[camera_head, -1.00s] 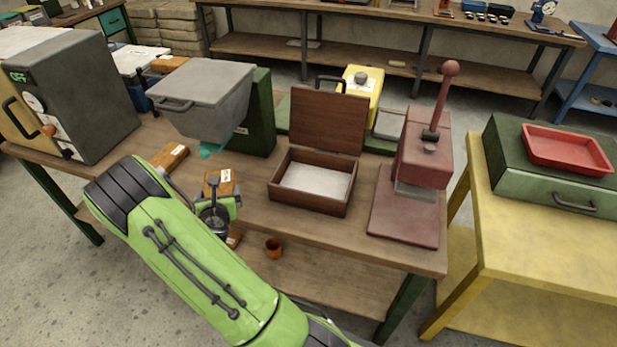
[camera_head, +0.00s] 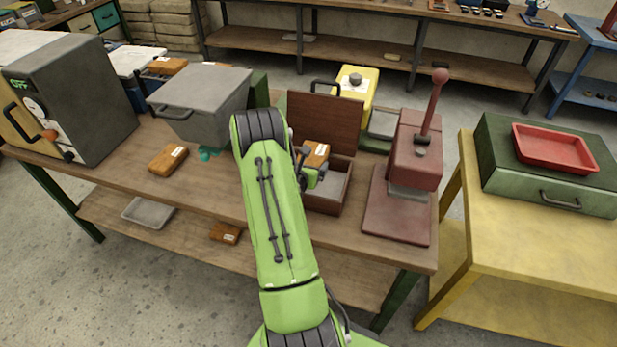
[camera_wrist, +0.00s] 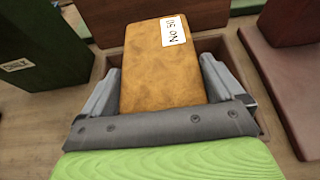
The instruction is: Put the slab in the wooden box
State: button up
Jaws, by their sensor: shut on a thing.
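The slab (camera_wrist: 160,75) is an orange-brown block with a white label reading "No 5" or similar. My gripper (camera_wrist: 160,95) is shut on it, with one finger on each side in the wrist view. In the head view the slab (camera_head: 316,153) is over the open wooden box (camera_head: 334,199), which has its dark lid raised at the back. The box also shows behind and below the slab in the wrist view (camera_wrist: 209,47). My arm hides the box's left part in the head view. How high the slab is above the box floor is hard to tell.
A red press (camera_head: 408,180) stands close to the right of the box. A grey lidded bin (camera_head: 200,105) is to the left. Another orange-brown block (camera_head: 168,160) lies on the bench at left, and one (camera_head: 225,233) is on the lower shelf.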

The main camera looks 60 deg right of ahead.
jog(key=shift+f+b, duration=0.8)
jog(key=shift+f, duration=1.45)
jog(key=o, duration=1)
jog(key=shift+a, duration=0.1)
jog(key=shift+a+r+p, duration=0.4)
jog(key=shift+r+p, duration=0.05)
jog(key=shift+r, duration=0.3)
jog(key=v, duration=1.1)
jog(key=shift+s, duration=0.2)
